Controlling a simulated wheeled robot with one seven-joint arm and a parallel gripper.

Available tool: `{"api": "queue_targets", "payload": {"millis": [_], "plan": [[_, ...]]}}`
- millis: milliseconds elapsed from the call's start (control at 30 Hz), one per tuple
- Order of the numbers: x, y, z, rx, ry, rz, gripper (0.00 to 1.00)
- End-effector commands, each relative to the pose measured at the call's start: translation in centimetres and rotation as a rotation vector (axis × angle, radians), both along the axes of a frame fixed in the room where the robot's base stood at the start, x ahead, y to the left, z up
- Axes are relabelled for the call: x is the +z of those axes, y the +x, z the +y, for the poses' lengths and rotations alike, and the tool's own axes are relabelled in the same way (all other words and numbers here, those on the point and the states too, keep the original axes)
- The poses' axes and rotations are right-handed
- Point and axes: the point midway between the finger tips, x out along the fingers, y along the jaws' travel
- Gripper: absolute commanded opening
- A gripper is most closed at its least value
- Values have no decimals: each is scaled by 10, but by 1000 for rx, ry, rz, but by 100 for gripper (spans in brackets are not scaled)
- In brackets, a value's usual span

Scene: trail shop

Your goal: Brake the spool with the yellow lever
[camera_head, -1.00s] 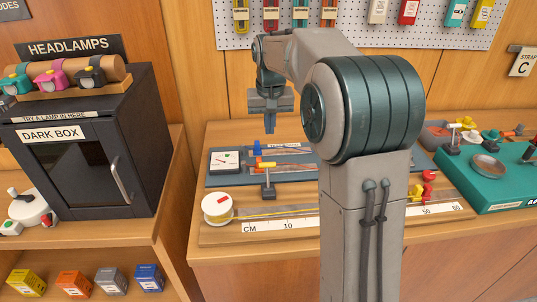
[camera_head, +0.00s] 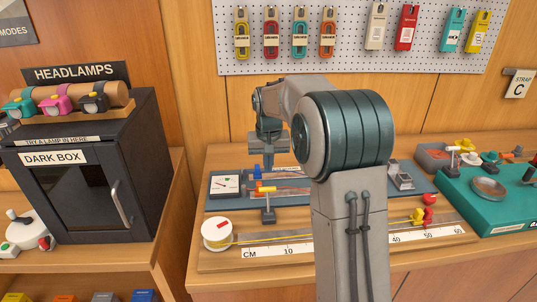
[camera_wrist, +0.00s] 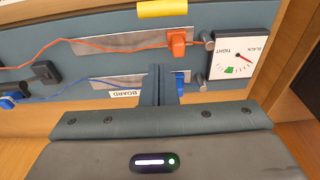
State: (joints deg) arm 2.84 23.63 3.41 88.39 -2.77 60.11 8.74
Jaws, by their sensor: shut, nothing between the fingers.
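The white spool (camera_head: 217,233) with a red mark sits at the left end of the ruler board, with yellow cord running right from it. The yellow lever (camera_head: 261,189) is a yellow bar on a dark post just right of and behind the spool. In the wrist view the yellow bar (camera_wrist: 162,8) shows at the top edge, cut off by the frame. My gripper (camera_head: 269,165) is shut and empty, pointing down over the blue-grey board behind the lever. Its closed fingers also show in the wrist view (camera_wrist: 162,85), in front of the blue clip, apart from the yellow bar.
The blue-grey board (camera_head: 300,198) carries a slack/tight dial (camera_head: 225,185), cords and an orange clip (camera_wrist: 177,42) near my gripper. A yellow slider (camera_head: 418,217) and red knob (camera_head: 429,200) are at the right. The dark box (camera_head: 75,185) stands left; a teal scale (camera_head: 490,205) right.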

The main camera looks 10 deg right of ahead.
Motion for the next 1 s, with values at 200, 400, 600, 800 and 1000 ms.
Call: {"api": "queue_targets", "payload": {"millis": [200,400,600,800,1000], "plan": [[-40,2,-1,0,-1,0,0],[-33,-22,2,0,-1,-1,0],[-32,-33,4,0,-1,0,0],[-32,-34,4,0,0,0,0],[-32,-34,4,0,0,-2,0]]}}
